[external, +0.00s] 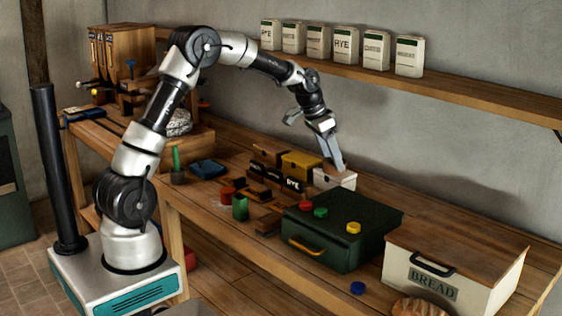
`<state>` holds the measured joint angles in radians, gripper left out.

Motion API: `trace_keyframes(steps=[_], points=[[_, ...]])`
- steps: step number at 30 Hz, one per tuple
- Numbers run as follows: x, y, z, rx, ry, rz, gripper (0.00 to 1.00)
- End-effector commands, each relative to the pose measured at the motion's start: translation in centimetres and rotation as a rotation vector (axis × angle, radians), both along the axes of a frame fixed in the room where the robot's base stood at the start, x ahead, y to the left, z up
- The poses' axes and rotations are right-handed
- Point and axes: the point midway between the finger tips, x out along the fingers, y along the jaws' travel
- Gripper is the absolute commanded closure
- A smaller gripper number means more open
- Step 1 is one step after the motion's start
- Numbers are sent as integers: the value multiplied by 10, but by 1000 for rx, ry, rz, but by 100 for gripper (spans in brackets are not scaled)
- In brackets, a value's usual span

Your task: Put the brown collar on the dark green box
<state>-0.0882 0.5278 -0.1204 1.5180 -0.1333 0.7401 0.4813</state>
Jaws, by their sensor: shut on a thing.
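The dark green box (330,247) stands on the bench right of centre, lid down, with an orange handle on its front. On its lid are a red round piece (306,206), a green one (320,212) and a yellow one (353,228). My gripper (338,168) points down just behind this box, with its tips at the top of a small white box (337,180). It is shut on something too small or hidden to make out. I cannot pick out the brown collar for certain.
A cream bread box (400,270) with a wooden lid stands right of the green box, with a loaf (421,307) in front. A yellow box (301,165) and several small dark blocks stand left of my gripper. A shelf (450,85) with white tins runs above.

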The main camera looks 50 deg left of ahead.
Motion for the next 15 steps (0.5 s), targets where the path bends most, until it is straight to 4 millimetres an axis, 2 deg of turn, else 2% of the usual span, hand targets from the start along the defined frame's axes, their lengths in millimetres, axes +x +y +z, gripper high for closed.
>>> trace_keyframes(steps=[1, 3, 6, 10, 15], points=[[-2, -22, 4, 1, -4, -34, 73], [-6, -45, 8, 1, -4, -67, 73], [-11, -66, 12, 1, -2, -99, 73], [-15, -79, 7, 0, 1, -118, 73], [-16, -80, -21, 1, 3, -121, 73]])
